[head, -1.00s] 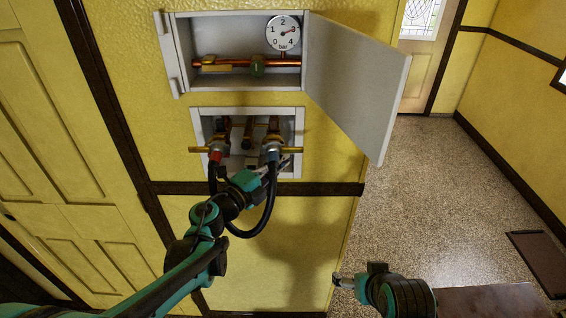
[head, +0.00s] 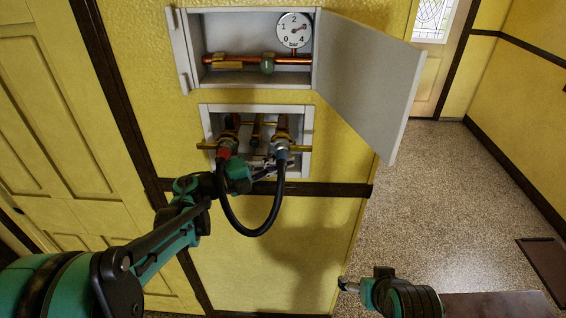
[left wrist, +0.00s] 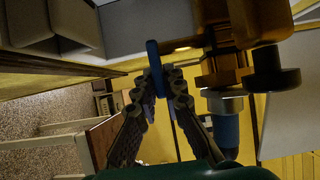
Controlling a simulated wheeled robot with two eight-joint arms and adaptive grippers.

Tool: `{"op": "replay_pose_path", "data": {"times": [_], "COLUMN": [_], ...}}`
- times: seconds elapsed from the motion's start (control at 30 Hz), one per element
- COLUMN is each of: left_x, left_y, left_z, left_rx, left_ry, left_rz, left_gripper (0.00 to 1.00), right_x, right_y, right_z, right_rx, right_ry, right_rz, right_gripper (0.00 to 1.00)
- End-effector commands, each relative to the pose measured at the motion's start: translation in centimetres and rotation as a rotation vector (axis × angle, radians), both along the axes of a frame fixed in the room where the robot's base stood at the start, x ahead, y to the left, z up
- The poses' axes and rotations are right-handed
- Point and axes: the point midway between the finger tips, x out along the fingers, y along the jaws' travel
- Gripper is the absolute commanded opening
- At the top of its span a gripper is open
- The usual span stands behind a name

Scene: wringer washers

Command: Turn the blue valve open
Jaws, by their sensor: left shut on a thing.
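The blue valve handle (left wrist: 153,68) is a flat blue lever on a brass valve body (left wrist: 228,60) in the left wrist view. My left gripper (left wrist: 160,85) is shut on this handle, with one finger on each side. In the head view the left gripper (head: 266,167) is at the right-hand brass valve (head: 281,130) in the lower wall recess; the handle itself is hard to make out there. A blue collar joins a black hose (head: 272,212) to this valve. My right gripper (head: 346,285) is low at the right, away from the wall box; its jaws are too small to judge.
The left brass valve (head: 229,130) has a red collar and the hose's other end. Above, an open cabinet holds a copper pipe (head: 290,60) and a pressure gauge (head: 294,29). Its grey door (head: 370,85) sticks out to the right. Open floor (head: 425,200) lies right of the wall.

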Motion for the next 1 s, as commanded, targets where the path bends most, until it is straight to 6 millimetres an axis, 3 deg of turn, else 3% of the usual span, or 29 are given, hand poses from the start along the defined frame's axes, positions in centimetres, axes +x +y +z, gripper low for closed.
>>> {"op": "replay_pose_path", "data": {"times": [0.17, 0.27, 0.3, 0.67, 1.0], "left_x": [0.2, 0.2, 0.2, -0.2, -3.3], "left_y": [0.0, 0.0, 0.0, 0.5, 6.4], "left_z": [0.2, 0.2, 0.2, 0.1, 0.0], "left_rx": [-0.004, -0.004, -0.003, -0.001, -0.002], "left_ry": [-0.001, -0.001, -0.001, 0.000, 0.000], "left_rz": [0.004, 0.005, 0.004, 0.004, 0.008], "left_gripper": [0.00, 0.28, 0.31, 0.31, 0.31], "right_x": [0.0, 0.0, 0.0, 0.0, 0.0], "right_y": [0.0, 0.0, 0.0, 0.0, 0.0], "right_z": [0.0, 0.0, 0.0, 0.0, 0.0], "right_rx": [0.000, 0.000, 0.000, 0.000, 0.000], "right_ry": [0.000, 0.000, 0.000, 0.000, 0.000], "right_rz": [0.000, 0.000, 0.000, 0.000, 0.000], "right_gripper": [0.84, 0.84, 0.84, 0.84, 0.84]}}
